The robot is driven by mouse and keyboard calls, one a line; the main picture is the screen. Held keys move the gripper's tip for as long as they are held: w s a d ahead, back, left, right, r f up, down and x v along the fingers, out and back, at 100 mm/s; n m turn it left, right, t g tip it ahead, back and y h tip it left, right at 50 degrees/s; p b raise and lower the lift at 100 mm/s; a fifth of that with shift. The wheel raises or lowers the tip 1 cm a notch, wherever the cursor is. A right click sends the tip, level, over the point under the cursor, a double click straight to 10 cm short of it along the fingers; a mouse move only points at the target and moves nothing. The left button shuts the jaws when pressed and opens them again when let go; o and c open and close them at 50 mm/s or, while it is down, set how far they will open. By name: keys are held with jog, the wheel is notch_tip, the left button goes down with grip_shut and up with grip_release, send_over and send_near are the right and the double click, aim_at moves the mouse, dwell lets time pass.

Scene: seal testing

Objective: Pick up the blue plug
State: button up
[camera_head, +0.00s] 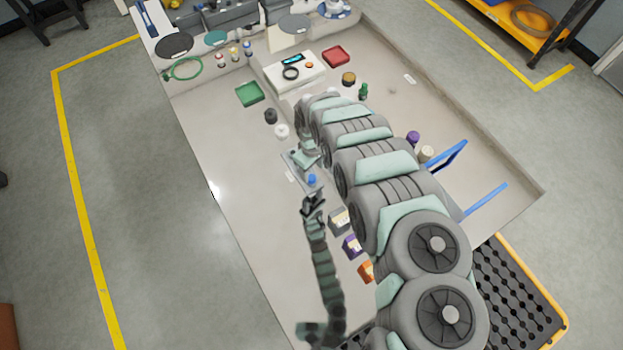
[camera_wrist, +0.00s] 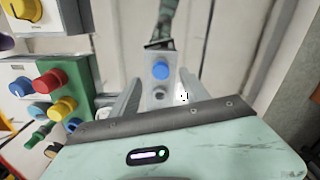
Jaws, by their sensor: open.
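The blue plug (camera_head: 312,180) stands near the middle of the table in the head view, just beyond the end of my gripper (camera_head: 306,166). In the wrist view the blue plug (camera_wrist: 160,70) shows as a round blue cap on a grey block (camera_wrist: 150,88). My gripper (camera_wrist: 160,92) is open, with one finger on each side of the block in the picture. Nothing is held. Whether the fingers touch the block, I cannot tell.
A dark segmented hose-like thing (camera_head: 322,260) ends close to the plug. Small boxes (camera_head: 352,246) stand to its right. In the wrist view, a green panel with coloured knobs (camera_wrist: 60,95) is at left. The table's left side (camera_head: 225,170) is clear.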

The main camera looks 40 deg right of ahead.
aim_at(312, 178)
jog(key=shift+w+a+f, duration=0.15)
jog(key=shift+f, duration=1.9)
jog(key=shift+f+b, duration=0.3)
jog(key=shift+f, duration=0.3)
grip_shut()
